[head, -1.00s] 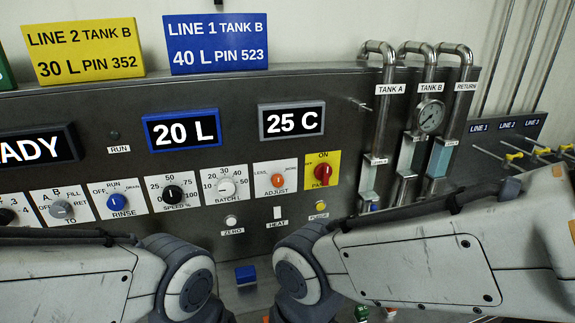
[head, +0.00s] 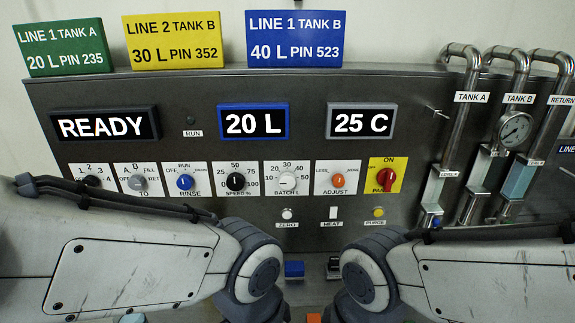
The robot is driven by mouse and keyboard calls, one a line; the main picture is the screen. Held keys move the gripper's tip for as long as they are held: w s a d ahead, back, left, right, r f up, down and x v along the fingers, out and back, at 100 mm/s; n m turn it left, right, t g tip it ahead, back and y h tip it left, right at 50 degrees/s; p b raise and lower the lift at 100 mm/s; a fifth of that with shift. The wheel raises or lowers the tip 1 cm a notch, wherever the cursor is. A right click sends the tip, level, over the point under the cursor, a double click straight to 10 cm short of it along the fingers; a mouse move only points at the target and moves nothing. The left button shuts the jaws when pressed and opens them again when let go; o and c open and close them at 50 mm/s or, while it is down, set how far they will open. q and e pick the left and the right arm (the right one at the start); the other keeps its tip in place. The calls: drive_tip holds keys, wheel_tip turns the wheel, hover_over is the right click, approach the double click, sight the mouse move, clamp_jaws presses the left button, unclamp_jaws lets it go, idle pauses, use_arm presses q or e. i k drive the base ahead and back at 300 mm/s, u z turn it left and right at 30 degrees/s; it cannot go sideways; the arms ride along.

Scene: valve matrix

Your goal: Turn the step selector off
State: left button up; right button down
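A black knob (head: 93,181) sits on a white plate at the left end of the control panel's knob row. Neither gripper is in view; only my arm links and elbow joints show below the panel.
The metal panel (head: 300,110) carries displays reading READY (head: 105,124), 20 L (head: 256,122) and 25 C (head: 361,121). Green (head: 63,47), yellow (head: 176,41) and blue (head: 294,38) signs stand on top. Tank pipes (head: 510,120) stand at the right.

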sight(184, 182)
drive_tip(key=z, duration=1.15)
drive_tip(key=k, duration=1.25)
drive_tip(key=u, duration=1.35)
drive_tip(key=i, duration=1)
